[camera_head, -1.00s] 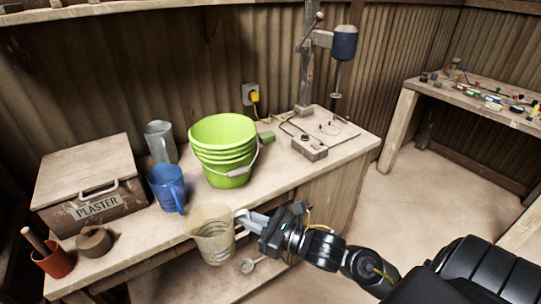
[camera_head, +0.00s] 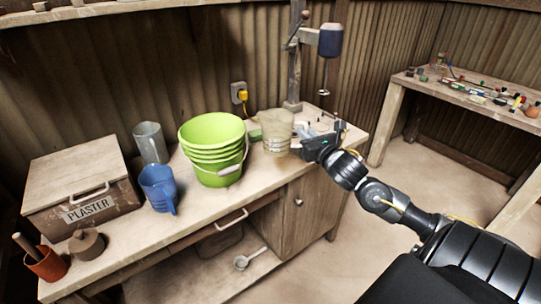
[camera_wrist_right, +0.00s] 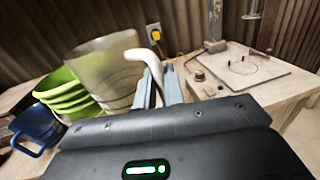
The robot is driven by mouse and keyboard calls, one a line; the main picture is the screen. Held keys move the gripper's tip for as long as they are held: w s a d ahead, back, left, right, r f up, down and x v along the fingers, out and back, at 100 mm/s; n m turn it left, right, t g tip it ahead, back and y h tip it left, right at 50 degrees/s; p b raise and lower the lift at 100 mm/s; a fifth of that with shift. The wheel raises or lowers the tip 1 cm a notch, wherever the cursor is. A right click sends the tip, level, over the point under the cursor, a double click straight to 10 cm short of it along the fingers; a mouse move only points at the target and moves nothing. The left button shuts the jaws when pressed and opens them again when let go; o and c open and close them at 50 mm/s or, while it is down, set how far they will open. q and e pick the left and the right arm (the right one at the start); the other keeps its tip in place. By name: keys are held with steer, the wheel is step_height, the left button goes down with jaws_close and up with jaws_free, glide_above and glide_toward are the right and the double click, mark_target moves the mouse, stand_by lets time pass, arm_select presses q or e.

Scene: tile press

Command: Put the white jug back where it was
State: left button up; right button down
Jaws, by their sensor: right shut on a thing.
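The white jug (camera_head: 276,132), pale and see-through with ribs, is upright over the bench, just right of the green buckets (camera_head: 212,150). My right gripper (camera_head: 306,135) is shut on its handle from the right. In the right wrist view the jug (camera_wrist_right: 108,72) is left of my fingers (camera_wrist_right: 160,86), its curved handle between them. I cannot tell whether its base touches the bench. My left gripper is not in view.
A blue jug (camera_head: 158,187), a grey jug (camera_head: 150,143) and a plaster box (camera_head: 75,185) stand left on the bench (camera_head: 205,205). A drill press (camera_head: 296,60) stands behind right of the white jug. The bench front left of the jug is clear.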

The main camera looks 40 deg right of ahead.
steer(key=w+d+f+p, duration=0.1)
steer(key=w+f, duration=0.3)
steer(key=w+d+f+p, duration=0.1)
steer(key=w+d+f, duration=0.1)
steer(key=w+f, duration=0.2)
steer(key=w+d+f+p, duration=0.1)
steer(key=w+d+f, duration=0.1)
steer(key=w+f, duration=0.2)
steer(key=shift+w+p, duration=0.35)
steer(key=shift+p, duration=0.05)
steer(key=shift+d+f, duration=0.1)
steer(key=shift+f, duration=0.35)
